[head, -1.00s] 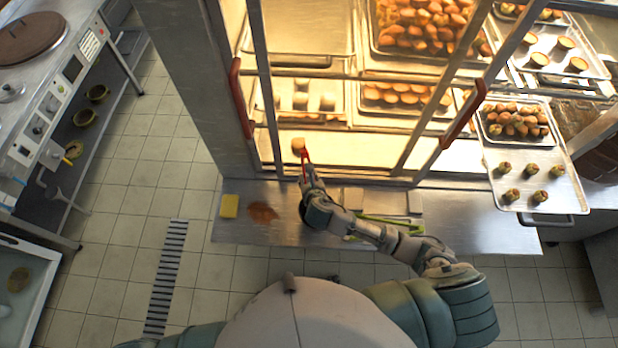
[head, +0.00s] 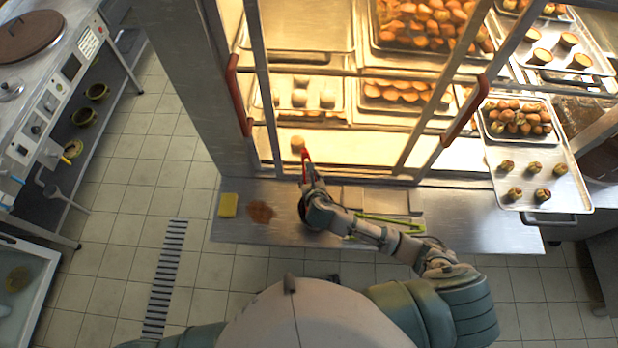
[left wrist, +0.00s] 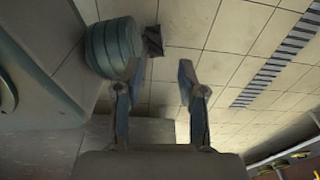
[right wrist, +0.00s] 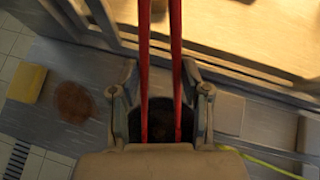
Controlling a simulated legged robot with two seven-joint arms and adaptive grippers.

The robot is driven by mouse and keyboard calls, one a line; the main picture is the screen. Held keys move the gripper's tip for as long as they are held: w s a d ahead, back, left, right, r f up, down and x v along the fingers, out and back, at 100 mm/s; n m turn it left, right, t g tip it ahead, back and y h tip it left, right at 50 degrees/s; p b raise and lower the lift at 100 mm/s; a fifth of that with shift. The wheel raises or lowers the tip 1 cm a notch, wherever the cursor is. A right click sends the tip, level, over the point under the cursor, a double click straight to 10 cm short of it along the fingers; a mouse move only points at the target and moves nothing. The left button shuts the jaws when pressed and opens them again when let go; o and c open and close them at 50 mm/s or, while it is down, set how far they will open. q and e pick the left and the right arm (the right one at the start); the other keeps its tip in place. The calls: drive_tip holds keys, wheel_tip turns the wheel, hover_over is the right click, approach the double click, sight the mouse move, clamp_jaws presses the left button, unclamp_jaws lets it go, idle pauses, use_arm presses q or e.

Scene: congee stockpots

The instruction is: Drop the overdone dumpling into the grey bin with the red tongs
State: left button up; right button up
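My right gripper (head: 308,180) is shut on the red tongs (head: 305,160), in front of the lit cabinet. In the right wrist view the two red tong arms (right wrist: 145,60) run forward, apart, between its fingers (right wrist: 162,95). A small round brown dumpling (head: 297,144) is at the tong tips in the head view, just inside the cabinet's opening; I cannot tell whether the tongs grip it. The tips are cut off in the right wrist view. My left gripper (left wrist: 160,70) is open and empty over the tiled floor. I cannot make out a grey bin.
The steel ledge (head: 480,225) bears a yellow sponge (head: 229,205), a brown stain (head: 260,212) and yellow-green tongs (head: 395,221). The cabinet's red handles (head: 238,95) and frame bars stand close to my right arm. Trays of buns fill the cabinet; another tray (head: 575,195) juts out right.

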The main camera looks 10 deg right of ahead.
use_arm(q)
drive_tip(key=s+a+r+p, duration=0.1)
drive_tip(key=s+r+p, duration=0.1)
drive_tip(key=s+p, duration=0.25)
wheel_tip(320, 180, up, 9)
drive_tip(key=p, duration=0.8)
drive_tip(key=shift+p, duration=0.35)
use_arm(e)
wheel_tip(320, 180, up, 10)
drive_tip(key=shift+d, duration=0.15)
use_arm(q)
drive_tip(key=shift+f, duration=0.1)
use_arm(e)
drive_tip(key=shift+o, duration=0.3)
use_arm(q)
drive_tip(key=shift+d, duration=0.1)
use_arm(e)
drive_tip(key=shift+c, duration=0.4)
